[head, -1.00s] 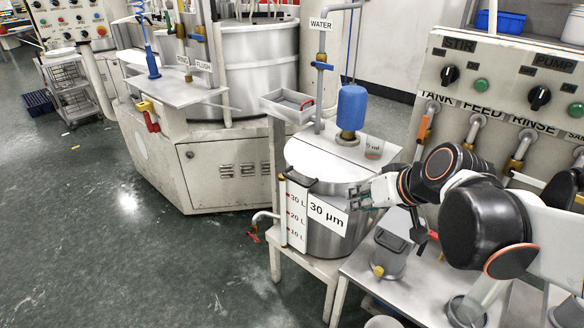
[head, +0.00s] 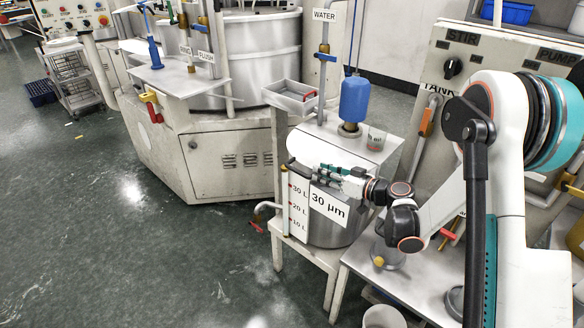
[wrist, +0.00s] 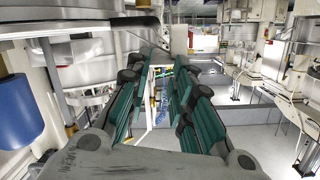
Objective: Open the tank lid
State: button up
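The tank (head: 328,228) is a round metal vessel on a white stand, with a litre scale and a "30 µm" label on its front. A dark lid handle (head: 291,163) shows at the front left edge of the lid, partly hidden. My gripper (head: 320,170) reaches in from the right across the front of the lid, close to the handle. In the wrist view, its green-padded fingers (wrist: 160,75) are apart with nothing held between them. I cannot tell whether they touch the lid.
A small metal tray (head: 290,97) is at the back left. The control panel (head: 455,45) rises at the right.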

jog(key=n+t+y, duration=0.1)
jog(key=y, duration=0.1)
send_near(292, 169)
jog(key=v, duration=0.3)
jog(key=b+x, duration=0.1)
jog(key=x, duration=0.5)
jog(key=b+x, duration=0.2)
jog(key=x, duration=0.5)
jog(key=shift+w+f+b, duration=0.25)
jog(key=shift+w+b, duration=0.05)
jog(key=shift+w, duration=0.15)
grip_shut()
